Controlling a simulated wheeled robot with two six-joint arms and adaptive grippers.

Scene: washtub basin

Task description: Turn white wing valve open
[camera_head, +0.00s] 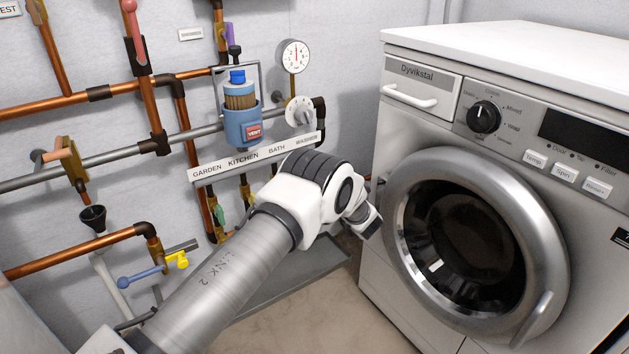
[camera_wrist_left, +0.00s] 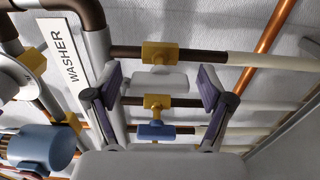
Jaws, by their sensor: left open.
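The white wing valve (camera_wrist_left: 160,81) shows in the left wrist view, below its brass body (camera_wrist_left: 160,53) on a dark pipe near the WASHER label. Its wing lies crosswise in the picture. My left gripper (camera_wrist_left: 159,88) is open, with one dark-padded finger on each side of the white wing. Gaps show between the wing and both fingers; the depth between them is hard to judge. In the head view my left arm hides the white valve, and the fingers cannot be made out there. My right gripper is in neither view.
A blue wing valve (camera_wrist_left: 156,130) sits on the neighbouring pipe, close to my fingers. A blue filter housing (camera_head: 242,124) and the label strip (camera_head: 238,162) are left of my wrist. The washing machine (camera_head: 370,268) stands close on the right. A copper pipe (camera_wrist_left: 262,45) runs right of the gripper.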

